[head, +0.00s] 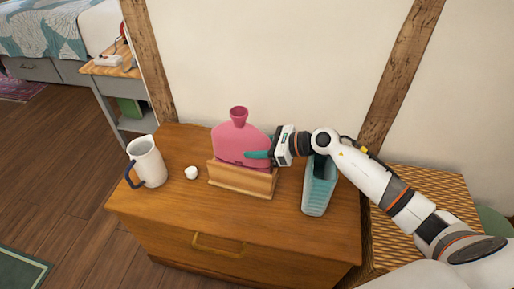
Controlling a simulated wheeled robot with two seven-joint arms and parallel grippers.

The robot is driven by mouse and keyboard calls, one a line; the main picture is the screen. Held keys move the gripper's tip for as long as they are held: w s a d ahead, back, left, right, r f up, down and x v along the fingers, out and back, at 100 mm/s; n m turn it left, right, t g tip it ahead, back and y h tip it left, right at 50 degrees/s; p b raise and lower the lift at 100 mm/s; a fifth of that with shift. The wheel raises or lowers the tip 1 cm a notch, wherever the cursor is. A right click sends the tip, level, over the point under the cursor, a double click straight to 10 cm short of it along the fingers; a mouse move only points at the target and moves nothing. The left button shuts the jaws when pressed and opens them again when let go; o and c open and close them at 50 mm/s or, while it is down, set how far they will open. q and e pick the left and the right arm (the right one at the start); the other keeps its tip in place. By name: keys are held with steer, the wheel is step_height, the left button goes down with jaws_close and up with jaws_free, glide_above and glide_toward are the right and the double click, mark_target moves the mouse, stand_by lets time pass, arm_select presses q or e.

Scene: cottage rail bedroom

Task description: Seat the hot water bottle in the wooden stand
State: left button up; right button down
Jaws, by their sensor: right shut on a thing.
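The pink hot water bottle (238,138) is upright with its neck and open mouth at the top. Its lower part is hidden behind the front wall of the wooden stand (242,182), so it appears to be down in the stand; whether it touches the stand's bottom is hidden. My right gripper (258,154) comes in from the right and is shut on the bottle's right side, with a teal finger across its front face. My left gripper is not in view.
The stand is on a wooden dresser (150,205). A teal ribbed container (318,192) stands close on the right, below my arm. The wall is behind.

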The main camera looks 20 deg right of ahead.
steer(key=shift+f, duration=0.15)
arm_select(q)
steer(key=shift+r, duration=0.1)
arm_select(e)
steer(key=c, duration=0.8)
jaws_free()
steer(key=shift+r, duration=0.3)
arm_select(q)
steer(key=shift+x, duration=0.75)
arm_select(e)
steer(key=v, duration=1.2)
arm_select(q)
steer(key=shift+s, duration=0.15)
arm_select(e)
steer(key=shift+a, duration=0.1)
